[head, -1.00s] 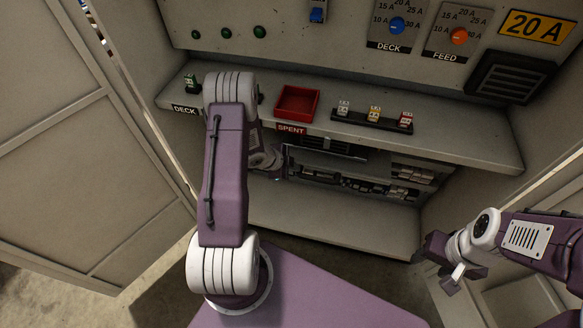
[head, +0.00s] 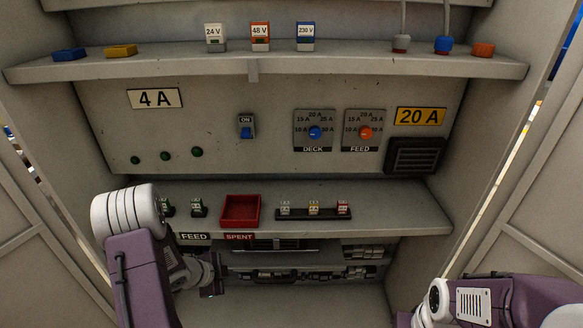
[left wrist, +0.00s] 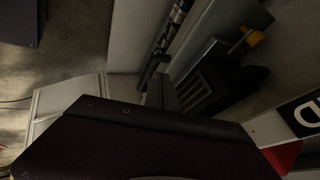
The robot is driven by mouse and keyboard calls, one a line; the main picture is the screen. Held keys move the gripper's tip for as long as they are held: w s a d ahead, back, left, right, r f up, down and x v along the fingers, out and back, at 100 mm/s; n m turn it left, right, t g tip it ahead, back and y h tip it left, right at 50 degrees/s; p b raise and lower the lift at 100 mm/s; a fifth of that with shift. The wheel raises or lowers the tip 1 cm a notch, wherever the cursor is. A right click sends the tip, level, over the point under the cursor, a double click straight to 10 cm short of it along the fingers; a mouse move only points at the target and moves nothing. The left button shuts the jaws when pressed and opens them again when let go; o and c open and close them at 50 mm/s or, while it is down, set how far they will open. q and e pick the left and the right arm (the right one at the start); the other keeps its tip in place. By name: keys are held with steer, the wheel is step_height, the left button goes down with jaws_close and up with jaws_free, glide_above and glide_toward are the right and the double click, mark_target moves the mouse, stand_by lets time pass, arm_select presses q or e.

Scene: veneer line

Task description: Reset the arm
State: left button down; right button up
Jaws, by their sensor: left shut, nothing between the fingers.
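My left arm comes in from the lower left in the head view. Its gripper (head: 213,284) is shut and empty, low in front of the lower shelf edge, below the FEED and SPENT labels. My right arm (head: 480,302) shows at the lower right corner of the head view.
The lower shelf (head: 400,200) bears green fuses (head: 198,207), a red tray (head: 240,210) and a black rack (head: 314,215) with three fuses. Above are a switch (head: 246,128) and two dials, DECK (head: 315,132) and FEED (head: 365,132). An upper shelf (head: 150,66) holds coloured blocks.

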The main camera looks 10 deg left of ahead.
arm_select(q)
steer(key=s+d+r+n+g+y+p, duration=0.2)
steer(key=s+r+n, duration=0.1)
steer(key=r+n, duration=0.25)
steer(key=s+d+r+n+g+y+p, duration=0.1)
steer(key=s+d+r+n+y+p, duration=0.1)
steer(key=s+d+r+n, duration=0.3)
steer(key=s+d+r+n+g+h, duration=0.1)
steer(key=s+d+r+n+g, duration=0.1)
steer(key=s+d+r+n, duration=0.1)
steer(key=s+d+n, duration=0.1)
steer(key=s+d, duration=0.1)
steer(key=s, duration=0.1)
steer(key=shift+r+g, duration=0.3)
steer(key=shift+s, duration=0.15)
